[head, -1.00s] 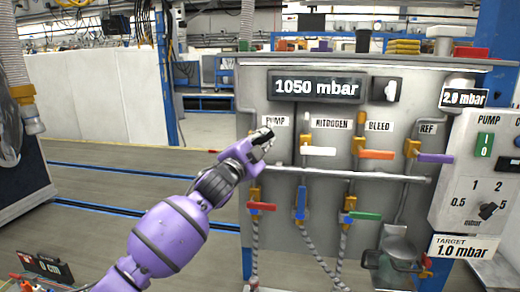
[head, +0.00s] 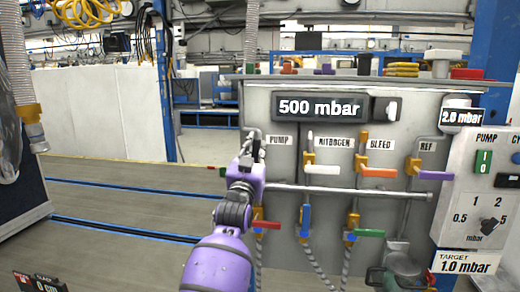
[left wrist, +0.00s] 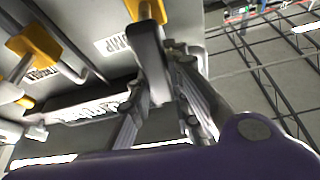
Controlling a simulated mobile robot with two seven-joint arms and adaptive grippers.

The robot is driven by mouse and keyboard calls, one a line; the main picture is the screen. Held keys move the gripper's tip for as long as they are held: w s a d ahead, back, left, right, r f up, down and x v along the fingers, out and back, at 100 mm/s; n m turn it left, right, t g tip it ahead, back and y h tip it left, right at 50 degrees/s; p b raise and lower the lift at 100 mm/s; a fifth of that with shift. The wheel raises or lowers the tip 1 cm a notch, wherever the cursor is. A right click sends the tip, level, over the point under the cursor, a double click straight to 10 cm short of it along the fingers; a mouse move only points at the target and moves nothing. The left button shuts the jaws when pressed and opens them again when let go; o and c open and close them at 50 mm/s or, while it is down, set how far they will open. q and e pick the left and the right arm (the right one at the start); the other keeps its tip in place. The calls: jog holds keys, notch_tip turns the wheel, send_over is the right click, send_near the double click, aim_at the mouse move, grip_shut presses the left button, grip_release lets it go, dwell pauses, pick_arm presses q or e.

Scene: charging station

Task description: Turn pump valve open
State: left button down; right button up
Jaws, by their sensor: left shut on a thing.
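My left gripper (head: 251,146) is at the upper left of the grey panel (head: 425,115), just left of the PUMP label (head: 279,141). It points up along the panel's left edge. In the left wrist view its fingers (left wrist: 160,95) are shut on the dark pump valve handle (left wrist: 150,55), which runs from a yellow valve body (left wrist: 146,10). In the head view the gripper hides most of this valve. The pressure display (head: 318,107) reads 500 mbar. My right gripper is not in view.
Beside it are the white nitrogen handle (head: 322,170), orange bleed handle (head: 380,172) and purple REF handle (head: 435,175). A horizontal pipe (head: 345,192) crosses below them. Red (head: 266,225), blue (head: 305,217) and green (head: 368,233) handles sit lower.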

pick_arm(q)
jog(key=shift+a+r+n+y, duration=0.1)
jog(key=shift+a+n+y, duration=0.15)
jog(key=shift+n+y, duration=0.4)
jog(key=shift+a+n, duration=0.1)
jog(key=shift+n, duration=0.25)
jog(key=c, duration=1.6)
grip_release()
jog(key=v, duration=1.2)
jog(key=shift+w, duration=0.1)
jog(key=shift+f, duration=0.2)
